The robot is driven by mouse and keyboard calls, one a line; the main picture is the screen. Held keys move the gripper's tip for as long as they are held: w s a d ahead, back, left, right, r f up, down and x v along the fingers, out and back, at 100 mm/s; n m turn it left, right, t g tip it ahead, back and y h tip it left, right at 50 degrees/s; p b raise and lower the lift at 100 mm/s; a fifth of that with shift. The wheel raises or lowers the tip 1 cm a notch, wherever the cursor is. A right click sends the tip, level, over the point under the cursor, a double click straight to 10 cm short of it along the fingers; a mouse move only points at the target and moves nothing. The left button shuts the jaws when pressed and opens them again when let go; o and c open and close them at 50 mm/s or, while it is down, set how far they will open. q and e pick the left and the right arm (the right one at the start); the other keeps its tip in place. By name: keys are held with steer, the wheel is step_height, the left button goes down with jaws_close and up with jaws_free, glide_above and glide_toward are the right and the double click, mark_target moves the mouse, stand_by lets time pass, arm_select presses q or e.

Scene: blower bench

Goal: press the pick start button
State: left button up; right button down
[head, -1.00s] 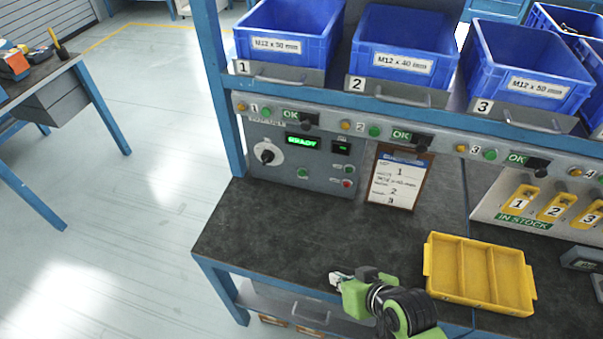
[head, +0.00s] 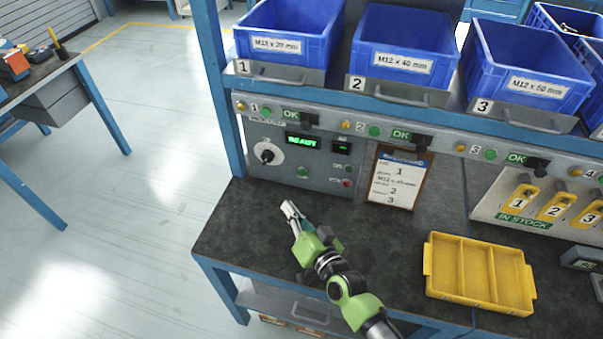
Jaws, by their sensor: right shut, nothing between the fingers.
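A grey control box (head: 262,178) stands at the back left of the bench, with a green READY display (head: 301,142) and a black rotary knob on a white dial (head: 267,153). A green button (head: 302,171) sits below the display; its label is too small to read. A smaller green button and a red button (head: 347,183) are at the box's lower right. My right gripper (head: 288,207) is shut and empty above the dark bench top, in front of the box and apart from it, its tips towards the box. My left gripper is not in view.
Blue bins (head: 403,47) stand on the shelf above a rail with lamps, green buttons and OK displays. A clipboard (head: 396,180) leans right of the box. A yellow divided tray (head: 432,285) lies at the right. The dark bench top (head: 235,225) is clear at the left.

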mark_target(302, 172)
steer(key=shift+w, duration=0.1)
steer(key=w+b, duration=0.1)
steer(key=w, duration=0.1)
steer(key=w+d+b, duration=0.1)
steer(key=w, duration=0.1)
steer(key=w+d+b, duration=0.1)
steer(key=w, duration=0.1)
steer(key=shift+w+d+f+b, duration=0.15)
steer(key=shift+w+b, duration=0.2)
steer(key=shift+w+d, duration=0.2)
steer(key=shift+w, duration=0.5)
steer(key=shift+w+b, duration=0.1)
steer(key=shift+b, duration=0.2)
stand_by(0.4)
steer(key=shift+w+d, duration=0.15)
steer(key=shift+w, duration=0.15)
steer(key=shift+w+d+r+b, duration=0.1)
steer(key=shift+w+r+b, duration=0.1)
steer(key=shift+w+b, duration=0.15)
stand_by(0.6)
stand_by(0.4)
steer(key=shift+s+a+p, duration=0.25)
steer(key=shift+s+p, duration=0.25)
steer(key=shift+s, duration=0.25)
